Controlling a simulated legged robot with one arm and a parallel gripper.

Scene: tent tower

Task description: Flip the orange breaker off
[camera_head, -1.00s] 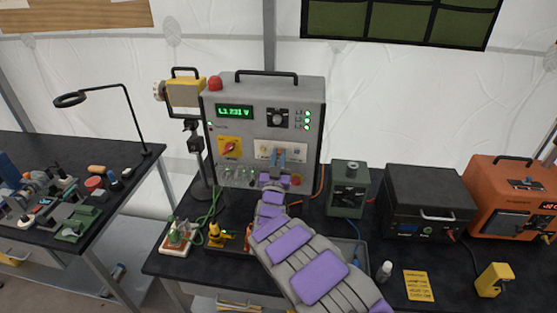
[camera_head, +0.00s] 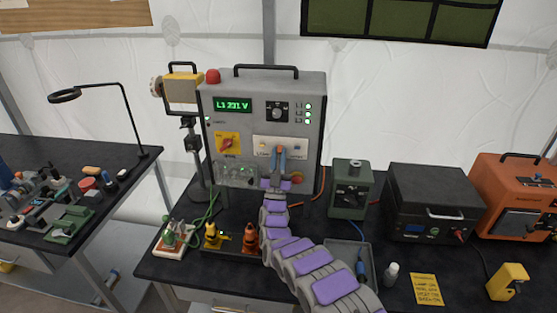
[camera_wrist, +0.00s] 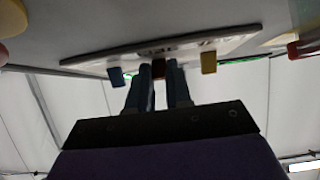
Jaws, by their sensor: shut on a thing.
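The orange breaker (camera_wrist: 159,69) sits in the middle of a white breaker plate (camera_head: 291,141) on the front of a grey power cabinet (camera_head: 230,133). It looks dark brown-orange in the wrist view, which sees the plate upside down. My gripper (camera_head: 281,152) reaches up to the plate, and in the wrist view its two fingers (camera_wrist: 160,88) are shut on the breaker's lever from both sides. A yellow breaker (camera_wrist: 208,62) and a blue breaker (camera_wrist: 116,77) stand on either side, apart from the fingers. The fingers hide most of the orange lever in the head view.
A red-handled rotary switch (camera_head: 228,144) on a yellow plate is left of the breakers. Clear guarded parts (camera_head: 235,174) lie below it. Yellow and orange plugs (camera_head: 216,236) stand left of my arm. A green box (camera_head: 350,188) and a grey tray (camera_head: 352,258) are to the right.

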